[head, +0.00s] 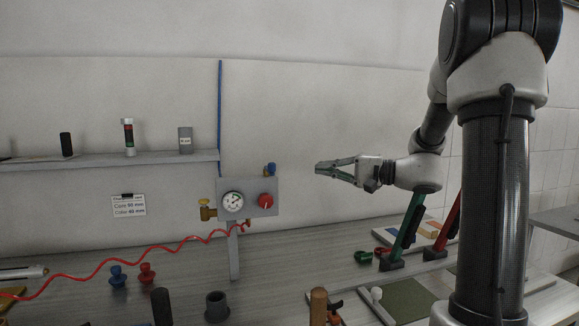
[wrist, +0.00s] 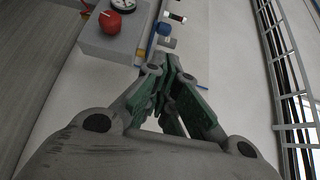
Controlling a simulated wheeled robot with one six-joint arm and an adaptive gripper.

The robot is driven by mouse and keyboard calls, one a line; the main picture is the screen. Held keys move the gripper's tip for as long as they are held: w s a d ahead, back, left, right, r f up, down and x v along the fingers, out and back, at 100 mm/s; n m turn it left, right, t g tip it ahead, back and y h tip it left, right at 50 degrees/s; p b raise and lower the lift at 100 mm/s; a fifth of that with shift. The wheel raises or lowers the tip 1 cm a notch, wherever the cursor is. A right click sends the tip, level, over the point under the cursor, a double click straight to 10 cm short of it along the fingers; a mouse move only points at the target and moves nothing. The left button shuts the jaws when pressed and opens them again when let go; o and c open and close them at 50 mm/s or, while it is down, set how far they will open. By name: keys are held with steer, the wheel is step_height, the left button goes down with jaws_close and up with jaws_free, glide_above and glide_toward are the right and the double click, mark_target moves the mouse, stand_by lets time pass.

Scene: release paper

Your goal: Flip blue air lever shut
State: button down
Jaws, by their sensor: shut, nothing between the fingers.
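A grey air panel (head: 247,198) stands on a post above the bench, with a round white gauge (head: 232,201) and a red knob (head: 267,200) on its face. The small blue lever (head: 270,169) is at the panel's top right corner; in the wrist view the blue part (wrist: 164,29) sits at the panel's edge, beyond my fingertips. Whether it is open or shut is too small to tell. My gripper (head: 319,169) is right of the lever at about its height, apart from it, pointing left. Its green-padded fingers (wrist: 166,72) are shut and empty.
A shelf (head: 100,158) with small cylinders is on the wall at left. A brass fitting (head: 207,209) and a red coiled hose (head: 150,248) are at the panel's left. Green (head: 407,228) and red (head: 447,222) levers stand on the bench below my arm.

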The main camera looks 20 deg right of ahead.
mark_target(269, 170)
steer(key=x, duration=1)
steer(key=shift+s+a, duration=0.1)
steer(key=shift+a, duration=0.05)
stand_by(0.4)
steer(key=shift+s+a+m+t+h, duration=0.1)
steer(key=shift+a+m+t+h, duration=0.1)
steer(key=shift+m+t+h, duration=0.15)
